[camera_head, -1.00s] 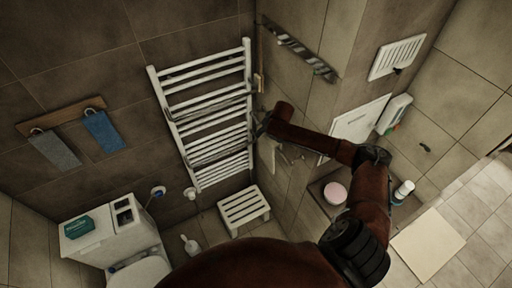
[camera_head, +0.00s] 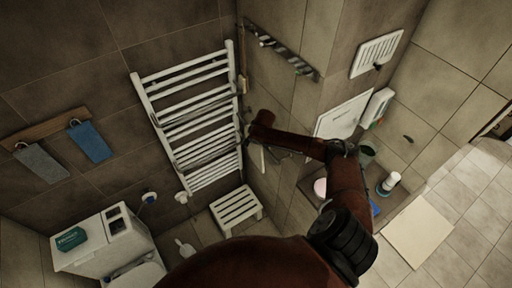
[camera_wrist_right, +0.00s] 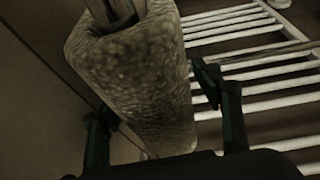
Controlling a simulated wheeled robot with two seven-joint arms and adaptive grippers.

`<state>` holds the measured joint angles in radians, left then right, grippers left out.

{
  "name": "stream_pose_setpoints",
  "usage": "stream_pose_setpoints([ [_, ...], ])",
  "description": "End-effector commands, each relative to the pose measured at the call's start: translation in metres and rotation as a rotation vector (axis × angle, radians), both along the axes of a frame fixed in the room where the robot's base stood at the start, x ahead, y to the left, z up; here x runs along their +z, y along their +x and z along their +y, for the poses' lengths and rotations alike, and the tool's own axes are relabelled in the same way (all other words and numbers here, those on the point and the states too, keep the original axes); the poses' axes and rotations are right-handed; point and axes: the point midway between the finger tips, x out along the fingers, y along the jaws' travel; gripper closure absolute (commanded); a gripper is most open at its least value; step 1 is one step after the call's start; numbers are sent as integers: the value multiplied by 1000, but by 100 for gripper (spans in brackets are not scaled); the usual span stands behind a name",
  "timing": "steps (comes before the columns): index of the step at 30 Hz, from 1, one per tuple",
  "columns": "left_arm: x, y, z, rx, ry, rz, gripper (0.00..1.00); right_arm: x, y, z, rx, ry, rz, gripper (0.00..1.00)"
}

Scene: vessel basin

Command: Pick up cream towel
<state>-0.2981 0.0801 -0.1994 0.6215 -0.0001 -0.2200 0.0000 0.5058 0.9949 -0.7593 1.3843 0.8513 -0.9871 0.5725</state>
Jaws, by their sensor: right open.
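A cream towel (camera_wrist_right: 140,75), beige-grey and rough in texture, hangs folded over a bar in the right wrist view. My right gripper (camera_wrist_right: 158,110) is open, with one dark finger on each side of the towel's lower part. Whether either finger touches the towel cannot be told. In the head view my right arm reaches to the wall corner beside the white towel rack, and its gripper (camera_head: 250,128) is small and dark there. The towel is mostly hidden or too small to make out in that view. My left gripper is not in view.
The white ladder rack (camera_head: 190,75) is close beside the right gripper. A white stool (camera_head: 236,209) stands below it. Grey (camera_head: 42,163) and blue (camera_head: 90,142) towels hang at the left. A white mat (camera_head: 418,236) lies at right.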

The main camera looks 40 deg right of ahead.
Motion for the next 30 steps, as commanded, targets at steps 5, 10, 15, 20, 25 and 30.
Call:
stream_pose_setpoints([
  [5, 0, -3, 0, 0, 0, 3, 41, 0, 0, 0, 0, 0, 0, 41],
  [10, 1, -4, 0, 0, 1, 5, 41, -1, 0, 0, 0, 1, 1, 41],
  [15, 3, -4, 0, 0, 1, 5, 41, -3, -1, 0, 0, 1, 1, 41],
  [20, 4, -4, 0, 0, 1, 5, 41, -5, -1, 0, 1, 0, 1, 41],
  [25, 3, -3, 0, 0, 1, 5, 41, -5, -1, 0, 1, 0, 1, 41],
  [30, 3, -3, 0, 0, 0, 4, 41, -5, -1, 0, 1, 0, 1, 49],
])
